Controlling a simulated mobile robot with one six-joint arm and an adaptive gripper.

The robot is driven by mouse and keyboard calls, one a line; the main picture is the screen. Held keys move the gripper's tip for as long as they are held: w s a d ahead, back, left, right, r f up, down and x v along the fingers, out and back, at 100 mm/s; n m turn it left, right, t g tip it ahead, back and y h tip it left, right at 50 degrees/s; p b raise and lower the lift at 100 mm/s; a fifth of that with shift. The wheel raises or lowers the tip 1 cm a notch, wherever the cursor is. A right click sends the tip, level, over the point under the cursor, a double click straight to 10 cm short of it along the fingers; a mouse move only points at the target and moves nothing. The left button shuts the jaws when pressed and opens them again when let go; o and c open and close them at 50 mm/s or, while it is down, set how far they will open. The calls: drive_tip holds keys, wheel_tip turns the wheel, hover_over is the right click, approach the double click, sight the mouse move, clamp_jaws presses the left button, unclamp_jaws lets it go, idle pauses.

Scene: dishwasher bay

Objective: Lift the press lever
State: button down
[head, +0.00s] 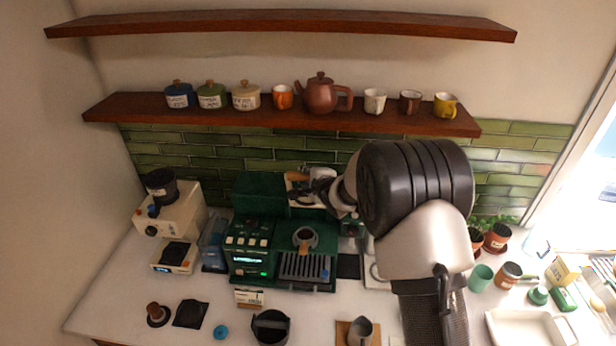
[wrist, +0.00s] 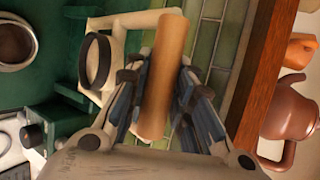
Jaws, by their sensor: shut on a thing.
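The press lever has a wooden handle (wrist: 163,60) that runs up the middle of the wrist view, joined to a cream arm (wrist: 125,22). My gripper (wrist: 158,90) is shut around this handle, one finger on each side. In the head view the handle's end (head: 296,176) shows at the fingers of my gripper (head: 311,182), above the back of the green coffee machine (head: 250,240). My fingers and arm hide much of the press in the head view. A black ring (wrist: 95,62) shows beside the cream arm.
The lower shelf (head: 215,117) with jars, cups and a brown teapot (head: 321,95) is close behind and above my gripper. A cream grinder (head: 171,217) stands left of the machine. Cups and a white tray (head: 503,333) are at the right.

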drive_tip(key=shift+w+r, duration=0.1)
drive_tip(key=shift+r, duration=0.2)
drive_tip(key=c, duration=1.7)
unclamp_jaws()
drive_tip(key=shift+o, duration=0.2)
drive_tip(key=shift+f, duration=0.1)
drive_tip(key=v, duration=1.2)
